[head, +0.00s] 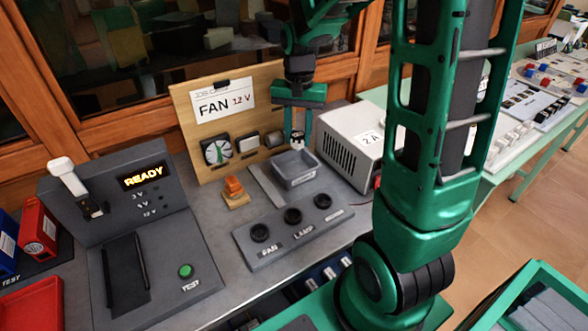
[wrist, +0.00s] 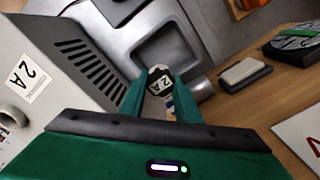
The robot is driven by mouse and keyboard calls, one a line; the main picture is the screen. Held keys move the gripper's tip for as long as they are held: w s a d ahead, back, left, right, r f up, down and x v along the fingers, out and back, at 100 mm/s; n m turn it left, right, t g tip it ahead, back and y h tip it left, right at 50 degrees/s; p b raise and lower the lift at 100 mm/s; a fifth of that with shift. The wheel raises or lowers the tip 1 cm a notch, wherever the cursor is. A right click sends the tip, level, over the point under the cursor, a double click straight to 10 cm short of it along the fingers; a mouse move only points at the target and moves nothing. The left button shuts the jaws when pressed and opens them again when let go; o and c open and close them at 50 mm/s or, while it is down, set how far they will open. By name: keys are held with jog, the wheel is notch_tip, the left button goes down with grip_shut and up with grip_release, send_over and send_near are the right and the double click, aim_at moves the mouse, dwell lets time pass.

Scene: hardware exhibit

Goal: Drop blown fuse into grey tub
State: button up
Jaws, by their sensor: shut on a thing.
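In the wrist view the tub's bare floor (wrist: 165,46) shows beyond the fuse. The fuse looks a little above the tub; the exact gap is hard to tell. The fingers hide part of the fuse.
A white power supply box (head: 342,150) marked "2 A" stands close right of the tub. A wooden panel (head: 183,110) reading "FAN 12 V" stands behind. A three-socket block (head: 292,235) lies in front, and an orange part (head: 234,187) sits left.

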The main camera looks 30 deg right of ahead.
jog(key=o, duration=1.1)
notch_tip(320, 180, up, 11)
jog(key=shift+f, duration=0.15)
jog(key=s+d+f+n, duration=0.1)
jog(key=s+f, duration=0.2)
jog(key=s, duration=0.9)
jog(key=s+d+f+n, duration=0.1)
jog(key=s+d+f, duration=0.1)
jog(key=s, duration=1.1)
jog(key=shift+s+d+f+n, duration=0.25)
jog(key=shift+s+f+n, duration=0.05)
jog(key=shift+f, duration=0.25)
